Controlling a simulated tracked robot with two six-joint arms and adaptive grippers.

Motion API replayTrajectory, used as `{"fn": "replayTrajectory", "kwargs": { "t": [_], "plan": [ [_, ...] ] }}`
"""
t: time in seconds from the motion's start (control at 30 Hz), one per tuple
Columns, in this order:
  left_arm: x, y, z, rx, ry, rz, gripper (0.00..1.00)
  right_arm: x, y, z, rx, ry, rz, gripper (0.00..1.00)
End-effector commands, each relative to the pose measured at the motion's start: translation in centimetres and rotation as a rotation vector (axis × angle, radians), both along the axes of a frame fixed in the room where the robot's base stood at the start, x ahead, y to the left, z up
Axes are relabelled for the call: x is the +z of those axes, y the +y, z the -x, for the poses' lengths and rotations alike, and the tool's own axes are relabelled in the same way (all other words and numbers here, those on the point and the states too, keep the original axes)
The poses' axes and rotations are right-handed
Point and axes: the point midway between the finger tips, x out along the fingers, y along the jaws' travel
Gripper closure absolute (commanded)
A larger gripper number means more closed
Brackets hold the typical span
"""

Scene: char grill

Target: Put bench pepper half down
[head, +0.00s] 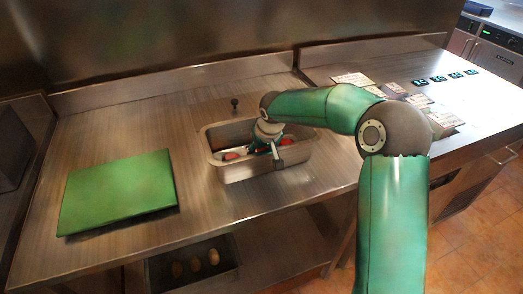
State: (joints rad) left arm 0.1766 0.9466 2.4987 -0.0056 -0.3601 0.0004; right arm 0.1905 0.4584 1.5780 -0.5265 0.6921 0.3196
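My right gripper (277,158) reaches down into a rectangular metal basin (232,174) set in the steel bench. Red pieces lie low in the basin; one (232,156) shows left of the gripper, and another patch of red (286,141) shows beside it on the right. They may be pepper halves, but they are too small and too covered to be sure. The gripper and wrist hide much of the basin's inside. I cannot tell whether the fingers are open, shut or holding a piece. My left gripper is out of view.
A green cutting board (118,192) lies on the bench at the left, bare. A small dark knob (234,103) stands behind the basin. Labelled trays (420,100) and small dark displays (438,79) are at the right. An open shelf bin (192,264) below holds several brown round items.

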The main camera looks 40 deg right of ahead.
Motion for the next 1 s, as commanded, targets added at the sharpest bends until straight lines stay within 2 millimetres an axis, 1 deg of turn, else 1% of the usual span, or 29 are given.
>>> {"fn": "replayTrajectory", "kwargs": {
  "t": [0.23, 0.33, 0.37, 0.4, 0.5, 0.83, 0.9, 1.0],
  "plan": [
    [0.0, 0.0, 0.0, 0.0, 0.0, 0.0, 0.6, -0.1, 0.0, 0.0, 0.0, -0.001, 0.0, 0.82],
    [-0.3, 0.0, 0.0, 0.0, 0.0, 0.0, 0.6, -0.4, 0.0, 0.0, 0.0, -0.001, 0.0, 0.82],
    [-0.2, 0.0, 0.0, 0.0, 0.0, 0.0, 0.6, -0.3, 0.0, 0.0, 0.0, -0.001, 0.0, 0.39],
    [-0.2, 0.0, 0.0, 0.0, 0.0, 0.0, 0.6, -0.3, 0.0, 0.0, 0.0, -0.001, 0.0, 0.33],
    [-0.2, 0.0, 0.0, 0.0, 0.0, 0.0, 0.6, -0.3, 0.0, 0.0, 0.0, -0.001, 0.0, 0.17],
    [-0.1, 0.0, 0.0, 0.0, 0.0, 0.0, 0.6, -0.2, 0.0, 0.0, 0.001, -0.001, 0.001, 0.17],
    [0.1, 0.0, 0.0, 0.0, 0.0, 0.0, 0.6, 0.1, 0.0, 0.0, 0.001, -0.001, 0.001, 0.17],
    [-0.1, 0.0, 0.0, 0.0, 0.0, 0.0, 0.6, 0.9, 0.1, 0.3, 0.001, -0.003, 0.001, 0.17]
  ]
}}
